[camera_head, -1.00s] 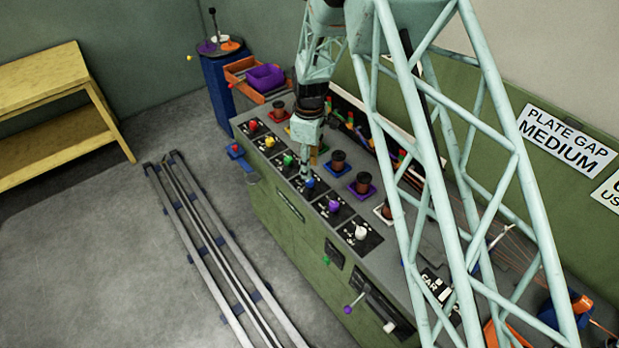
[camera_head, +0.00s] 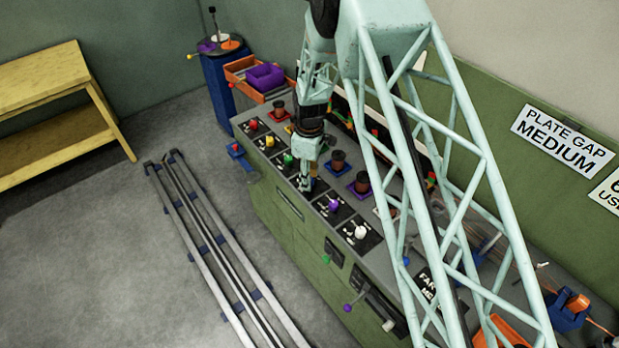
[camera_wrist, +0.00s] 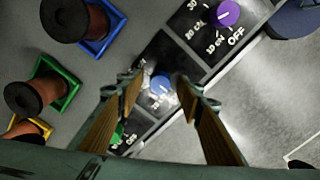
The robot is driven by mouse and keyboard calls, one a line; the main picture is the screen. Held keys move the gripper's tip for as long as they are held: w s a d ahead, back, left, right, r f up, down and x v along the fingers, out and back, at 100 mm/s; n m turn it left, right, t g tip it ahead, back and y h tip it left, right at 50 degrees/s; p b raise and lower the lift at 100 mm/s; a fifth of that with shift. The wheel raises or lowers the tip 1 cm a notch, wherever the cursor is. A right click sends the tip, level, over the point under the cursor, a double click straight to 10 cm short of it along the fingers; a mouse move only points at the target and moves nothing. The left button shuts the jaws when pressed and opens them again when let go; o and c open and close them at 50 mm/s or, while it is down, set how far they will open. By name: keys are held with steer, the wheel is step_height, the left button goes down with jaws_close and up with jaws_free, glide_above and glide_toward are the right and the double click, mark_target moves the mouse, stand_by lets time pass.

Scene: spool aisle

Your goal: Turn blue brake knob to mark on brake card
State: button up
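The blue brake knob (camera_wrist: 160,84) sits on a black dial plate (camera_wrist: 154,55) in the wrist view. My gripper (camera_wrist: 158,82) is open, with its two fingers on either side of the knob and gaps showing between. In the head view my gripper (camera_head: 306,184) is low over the row of knobs and hides the blue knob. A black card with white lettering (camera_head: 428,284) lies on the bench, partly behind my arm. I cannot read it fully or tell whether it is the brake card.
A purple knob (camera_wrist: 228,13) and a green knob (camera_wrist: 117,133) flank the blue one. Brown spools in coloured holders, such as one in a green holder (camera_wrist: 37,95), stand beside the row. A white knob (camera_head: 361,232) is further along.

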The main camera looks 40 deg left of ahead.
steer(key=shift+c, duration=0.4)
steer(key=c, duration=0.8)
